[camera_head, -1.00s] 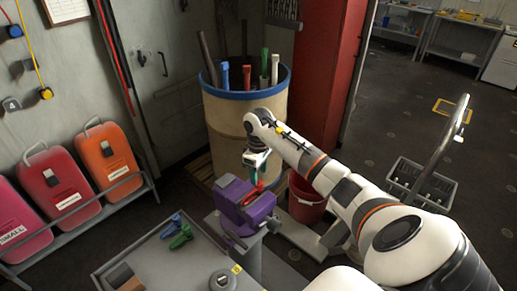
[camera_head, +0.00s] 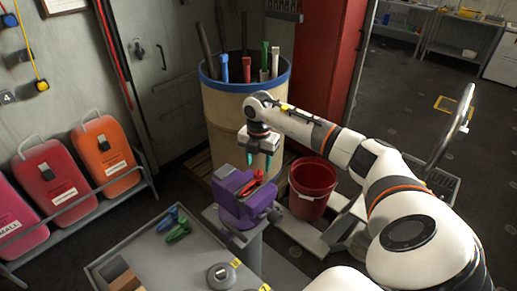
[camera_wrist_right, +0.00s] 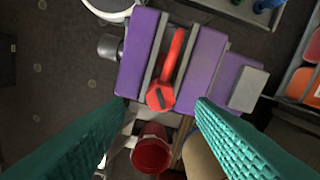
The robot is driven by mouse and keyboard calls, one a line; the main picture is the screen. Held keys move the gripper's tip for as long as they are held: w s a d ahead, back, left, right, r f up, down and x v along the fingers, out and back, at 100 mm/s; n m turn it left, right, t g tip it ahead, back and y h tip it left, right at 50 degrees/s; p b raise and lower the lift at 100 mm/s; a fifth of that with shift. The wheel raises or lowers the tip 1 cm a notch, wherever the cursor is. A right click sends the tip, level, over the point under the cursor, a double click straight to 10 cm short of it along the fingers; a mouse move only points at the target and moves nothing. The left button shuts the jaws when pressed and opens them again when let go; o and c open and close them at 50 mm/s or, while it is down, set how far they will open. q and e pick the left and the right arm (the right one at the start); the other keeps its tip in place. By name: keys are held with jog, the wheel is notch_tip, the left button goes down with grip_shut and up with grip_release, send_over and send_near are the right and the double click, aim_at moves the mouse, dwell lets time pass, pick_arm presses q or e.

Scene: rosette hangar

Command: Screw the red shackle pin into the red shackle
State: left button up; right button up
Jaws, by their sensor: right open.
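A purple vise (camera_head: 238,214) stands on a grey pedestal beside the table. The red shackle (camera_head: 256,182) sits in its jaws. In the right wrist view a red piece (camera_wrist_right: 172,62) lies between the purple jaws, with a rounded red end and a dark slot (camera_wrist_right: 160,96). I cannot separate the shackle from the red shackle pin here. My right gripper (camera_head: 260,166) points down above the vise with its teal fingers apart and nothing between them. Those fingers also frame the right wrist view (camera_wrist_right: 150,128), clear of the red piece. My left gripper is not in view.
A red bucket (camera_head: 313,187) stands right of the vise, and a blue-rimmed barrel (camera_head: 222,125) of tubes behind it. A grey table (camera_head: 165,262) in front holds blue and green clamps (camera_head: 178,232) and a round grey object (camera_head: 221,275). Coloured cases (camera_head: 55,180) stand left.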

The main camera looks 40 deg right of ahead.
jog(key=n, duration=0.3)
jog(key=n+b, duration=0.1)
jog(key=n, duration=0.3)
jog(key=shift+b, duration=0.4)
jog(key=n+b, duration=0.1)
jog(key=n, duration=0.6)
jog(key=shift+b, duration=0.35)
jog(key=n+b, duration=0.1)
jog(key=n, duration=0.6)
jog(key=n+b, duration=0.1)
jog(key=n, duration=0.5)
jog(key=shift+f+b, duration=0.65)
jog(key=shift+f, duration=0.35)
jog(key=shift+f, duration=0.1)
